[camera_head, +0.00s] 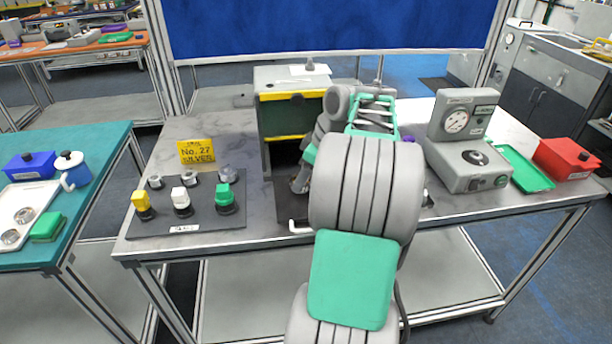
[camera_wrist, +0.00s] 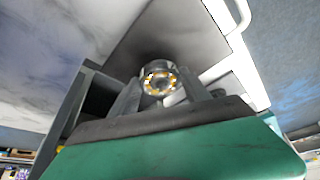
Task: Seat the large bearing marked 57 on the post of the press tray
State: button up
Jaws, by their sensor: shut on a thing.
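My gripper (camera_wrist: 160,88) is shut on a round metal bearing (camera_wrist: 158,81) with a dark outer ring and orange-and-white balls around a central hole. I cannot read a number on it. The bearing sits between the fingertips in the wrist view, in front of a dark tray surface (camera_wrist: 165,38). In the head view my gripper (camera_head: 299,184) is mostly hidden behind my arm, low over the dark tray (camera_head: 285,208) with a white handle (camera_head: 296,227). The tray's post is hidden, and I cannot tell whether the bearing touches it.
A press frame with yellow bars (camera_head: 286,97) stands behind the tray. On the left, a dark mat (camera_head: 205,221) holds several knobs and metal rings beside a yellow card (camera_head: 196,152). On the right are a gauge unit (camera_head: 457,123), green tray (camera_head: 522,168) and red box (camera_head: 567,160).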

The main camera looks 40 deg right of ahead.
jog(key=shift+f+b, duration=0.3)
jog(key=shift+f, duration=0.05)
jog(key=o, duration=2.1)
jog(key=shift+c, duration=0.2)
notch_tip(320, 180, up, 8)
jog(key=p, duration=0.7)
jog(key=shift+f, duration=0.2)
